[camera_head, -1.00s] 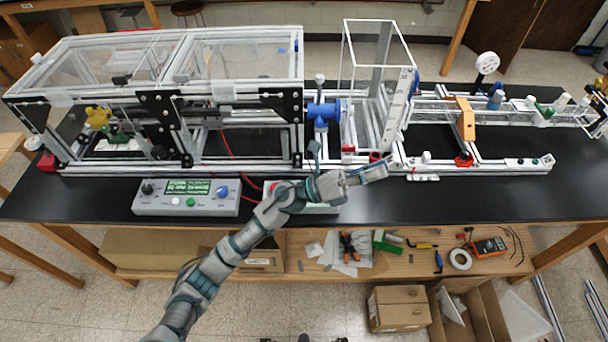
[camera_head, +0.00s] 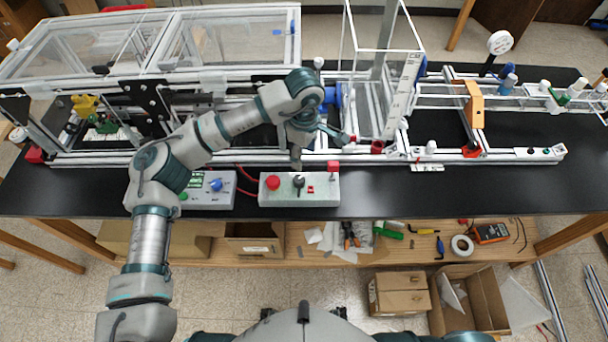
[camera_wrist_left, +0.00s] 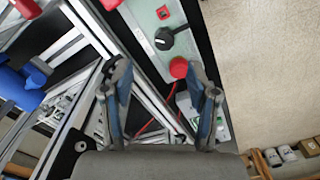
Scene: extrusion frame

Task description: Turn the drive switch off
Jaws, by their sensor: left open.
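A pale control box (camera_head: 318,202) stands at the table's front, near the middle. It carries a red round button (camera_head: 272,182), a black knob (camera_head: 299,181) and a small red switch (camera_head: 311,189). I cannot read which one is the drive switch. My left gripper (camera_head: 322,147) is open and empty, above and behind the box, fingers apart. In the left wrist view, the open fingers (camera_wrist_left: 164,82) frame the red button (camera_wrist_left: 178,67), with the black knob (camera_wrist_left: 165,38) beyond it and the red switch (camera_wrist_left: 163,12) further up. I cannot tell any contact. My right gripper is out of view.
An extrusion frame with clear panels (camera_head: 225,38) runs along the table behind the box. A second box with a blue knob (camera_head: 221,180) is partly hidden by my left arm. Bare black table (camera_head: 420,197) lies right of the control box.

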